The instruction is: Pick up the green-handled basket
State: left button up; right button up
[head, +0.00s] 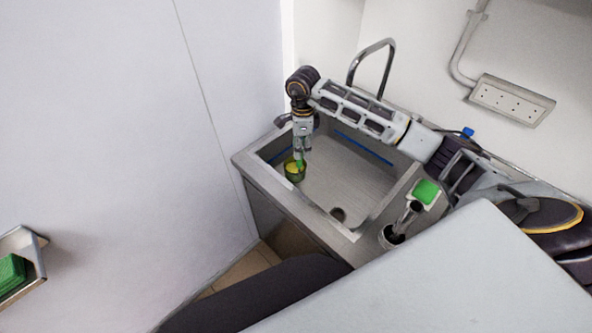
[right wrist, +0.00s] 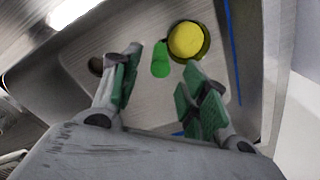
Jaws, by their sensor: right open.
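The green-handled basket (head: 292,175) is small and round and stands in the left end of the sink, with yellow inside. In the right wrist view its yellow content (right wrist: 187,40) shows at the top, inside a dark green rim. Its green handle (right wrist: 160,60) sticks out toward my gripper. My right gripper (head: 301,153) points down just above the basket. In the wrist view its green-padded fingers (right wrist: 160,82) are apart, with the handle showing in the gap ahead of the tips. I cannot tell whether they touch it. My left gripper is not in view.
The steel sink (head: 362,236) has raised walls close around the basket, and the plain wall (head: 130,130) stands at left. A curved faucet (head: 372,45) rises behind my right arm. A green-topped item (head: 427,191) stands on the right ledge. The middle of the basin is free.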

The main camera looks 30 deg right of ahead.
aim_at(299, 161)
jog(key=shift+f, duration=1.15)
jog(key=shift+a+f+p, duration=0.25)
jog(key=shift+f+p, duration=0.2)
jog(key=shift+f, duration=0.35)
jog(key=shift+a+f+p, duration=0.1)
jog(key=shift+f+p, duration=0.25)
jog(key=shift+f, duration=1.45)
grip_shut()
jog(key=shift+w, duration=0.1)
